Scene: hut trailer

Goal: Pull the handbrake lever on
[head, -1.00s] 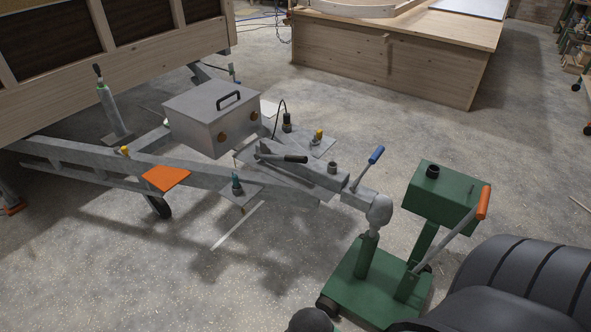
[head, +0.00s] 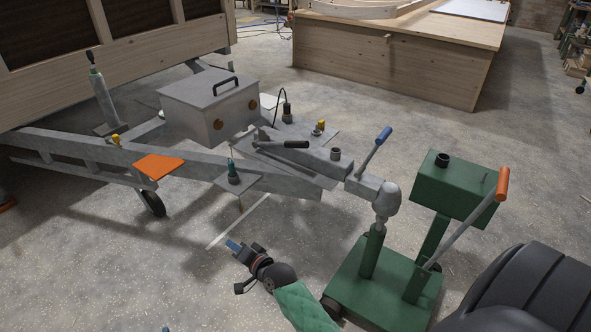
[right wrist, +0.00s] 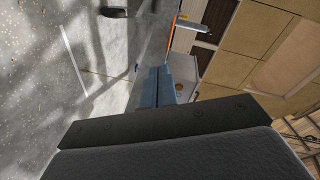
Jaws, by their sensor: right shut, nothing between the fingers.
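The handbrake lever, with a black grip (head: 290,144), lies nearly flat along the top of the grey trailer drawbar (head: 325,163). A second lever with a blue grip (head: 384,135) stands tilted up near the coupling head (head: 387,198). My right gripper (head: 233,246) is shut and empty, above the floor in front of the drawbar. It is below and left of the handbrake lever in the head view, well apart from it. In the right wrist view its blue-grey fingers (right wrist: 155,87) are together. My left gripper cannot be made out.
A grey box (head: 210,105) with a black handle sits on the trailer frame. A green mover (head: 385,285) with an orange-gripped lever (head: 502,184) stands under the coupling.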

